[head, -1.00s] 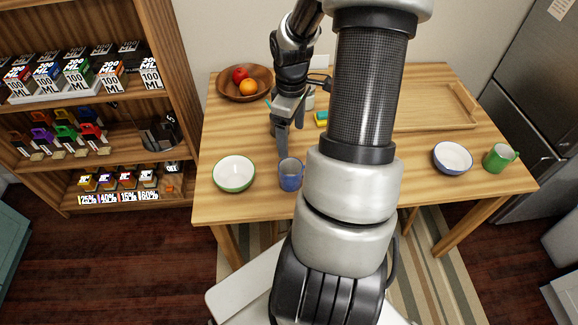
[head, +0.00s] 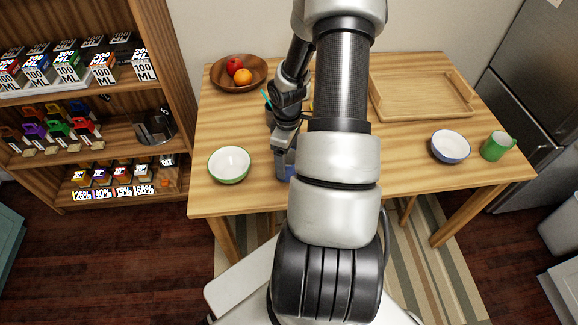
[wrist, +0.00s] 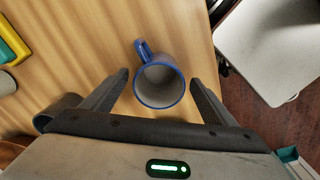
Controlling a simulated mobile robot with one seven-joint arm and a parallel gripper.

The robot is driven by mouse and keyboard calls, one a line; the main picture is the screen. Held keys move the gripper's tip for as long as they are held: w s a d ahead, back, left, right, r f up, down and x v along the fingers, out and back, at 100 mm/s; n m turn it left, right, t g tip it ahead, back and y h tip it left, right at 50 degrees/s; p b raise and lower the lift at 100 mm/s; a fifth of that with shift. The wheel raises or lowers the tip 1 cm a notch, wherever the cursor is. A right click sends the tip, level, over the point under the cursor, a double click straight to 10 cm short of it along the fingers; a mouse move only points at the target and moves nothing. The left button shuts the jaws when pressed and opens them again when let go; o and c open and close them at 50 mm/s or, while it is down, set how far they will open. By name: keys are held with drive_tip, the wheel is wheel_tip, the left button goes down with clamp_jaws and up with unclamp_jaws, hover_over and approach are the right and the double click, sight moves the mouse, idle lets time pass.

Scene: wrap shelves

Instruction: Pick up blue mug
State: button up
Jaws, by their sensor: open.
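The blue mug (wrist: 159,88) stands upright near the front edge of the wooden table, its open mouth and blue rim facing the wrist camera. Its handle points to the upper left in the wrist view. My gripper (wrist: 160,78) is open, with one finger on each side of the mug in that view. No contact between fingers and mug is visible. In the head view my gripper (head: 284,163) is over the mug (head: 291,173) and hides most of it.
A green-rimmed bowl (head: 229,165) stands just left of the mug. A fruit bowl (head: 215,83), a wooden tray (head: 420,98), a blue bowl (head: 450,147) and a green mug (head: 497,146) are also on the table (head: 405,135). A yellow and teal object (wrist: 12,42) shows in the wrist view.

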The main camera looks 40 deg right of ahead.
drive_tip(key=shift+w+f, duration=0.1)
drive_tip(key=shift+f, duration=1.25)
drive_tip(key=c, duration=1.3)
drive_tip(key=shift+d+r, duration=0.1)
drive_tip(key=shift+r, duration=0.05)
